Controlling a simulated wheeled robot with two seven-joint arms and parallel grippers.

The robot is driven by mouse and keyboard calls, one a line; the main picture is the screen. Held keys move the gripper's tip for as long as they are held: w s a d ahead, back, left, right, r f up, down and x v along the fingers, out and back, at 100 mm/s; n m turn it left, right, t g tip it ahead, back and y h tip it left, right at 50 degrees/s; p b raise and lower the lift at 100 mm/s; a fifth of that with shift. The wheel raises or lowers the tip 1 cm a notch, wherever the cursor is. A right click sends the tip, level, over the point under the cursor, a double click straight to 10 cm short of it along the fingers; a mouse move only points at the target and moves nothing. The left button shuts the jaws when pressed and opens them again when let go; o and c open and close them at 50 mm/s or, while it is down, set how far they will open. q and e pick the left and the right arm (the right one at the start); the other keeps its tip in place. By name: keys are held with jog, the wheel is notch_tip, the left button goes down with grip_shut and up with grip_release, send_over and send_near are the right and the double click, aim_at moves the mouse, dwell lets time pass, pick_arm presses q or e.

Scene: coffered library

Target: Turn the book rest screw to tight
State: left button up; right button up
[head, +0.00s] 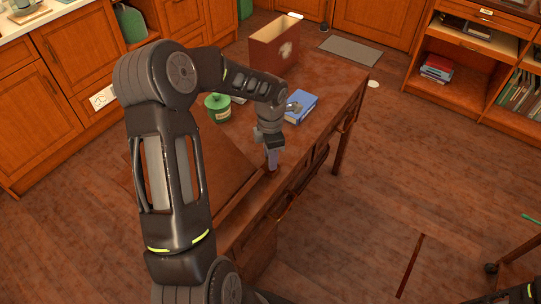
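The wooden book rest (222,152) is a sloped brown board on the desk, partly hidden behind my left arm. My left gripper (271,160) points down at the right end of the book rest, by the desk's front edge. Its fingers look close together, but the view is too small to tell whether they are shut on anything. The screw cannot be made out; it may be hidden at the fingertips. My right gripper is out of view.
On the desk (328,83) stand a green jar (217,109), a blue book (301,106) with a small object on it, and a reddish-brown box (275,47) at the back. Shelves (470,55) stand at the right. The floor (400,170) right of the desk is largely clear.

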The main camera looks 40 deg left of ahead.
pick_arm(q)
grip_shut()
